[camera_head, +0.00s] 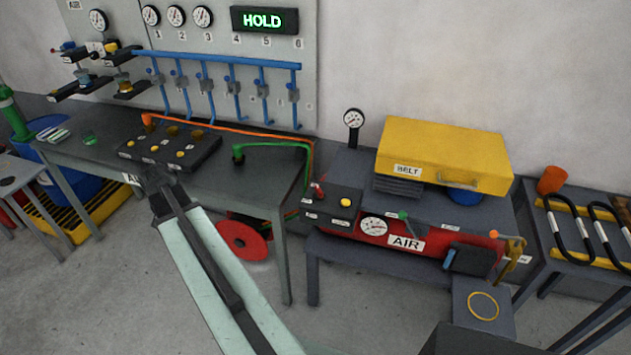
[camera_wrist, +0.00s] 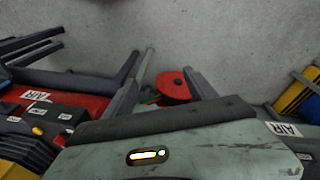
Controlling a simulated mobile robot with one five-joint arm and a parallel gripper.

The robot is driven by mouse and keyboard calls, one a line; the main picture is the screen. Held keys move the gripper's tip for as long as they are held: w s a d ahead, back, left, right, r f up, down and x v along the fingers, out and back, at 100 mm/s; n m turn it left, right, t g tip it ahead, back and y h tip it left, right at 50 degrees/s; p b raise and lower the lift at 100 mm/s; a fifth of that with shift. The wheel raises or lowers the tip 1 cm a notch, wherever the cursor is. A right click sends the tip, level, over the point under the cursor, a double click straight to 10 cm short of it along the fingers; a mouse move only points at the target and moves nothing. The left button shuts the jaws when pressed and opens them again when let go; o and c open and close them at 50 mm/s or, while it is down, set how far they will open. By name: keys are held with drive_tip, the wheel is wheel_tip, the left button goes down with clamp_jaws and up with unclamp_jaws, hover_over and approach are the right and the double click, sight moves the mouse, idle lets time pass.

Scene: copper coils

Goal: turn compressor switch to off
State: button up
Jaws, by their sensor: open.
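The compressor has a red tank (camera_head: 340,226) marked AIR and a yellow BELT cover (camera_head: 445,150). On its left end is a dark control box (camera_head: 334,205) with small labels, a yellow button (camera_head: 345,202) and a small red lever (camera_head: 319,190), which looks like the switch. The labels are too small to read. In the wrist view the red tank (camera_wrist: 85,103) and control box (camera_wrist: 60,113) are at the left. My gripper (camera_head: 157,178) is open, at the far end of my pale arm over the workbench's front edge, left of the compressor and apart from it.
The dark workbench (camera_head: 240,185) holds a panel box (camera_head: 170,147) and orange and green hoses. A red reel (camera_head: 243,241) is below it. A gauge (camera_head: 353,118) stands behind the compressor. A side table (camera_head: 590,225) with coils is at the right.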

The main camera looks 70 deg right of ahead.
drive_tip(key=s+d+r+m+g+p, duration=0.1)
drive_tip(key=s+d+r+m, duration=0.1)
drive_tip(key=s+d+m, duration=0.5)
drive_tip(key=s+d+r+m+p, duration=0.15)
drive_tip(key=s+d, duration=0.35)
drive_tip(key=d, duration=0.7)
drive_tip(key=m+g+p, duration=0.1)
drive_tip(key=m+g, duration=0.1)
drive_tip(key=m, duration=0.4)
approach(318, 189)
drive_tip(key=f, duration=0.1)
drive_tip(key=shift+n+h, duration=0.25)
drive_tip(key=shift+h, duration=0.25)
drive_tip(key=b+x, duration=0.4)
drive_tip(key=x, duration=0.1)
drive_tip(key=b+x, duration=0.3)
drive_tip(key=shift+s+a+f, duration=0.1)
drive_tip(key=shift+s+a, duration=0.15)
drive_tip(key=shift+a, duration=0.1)
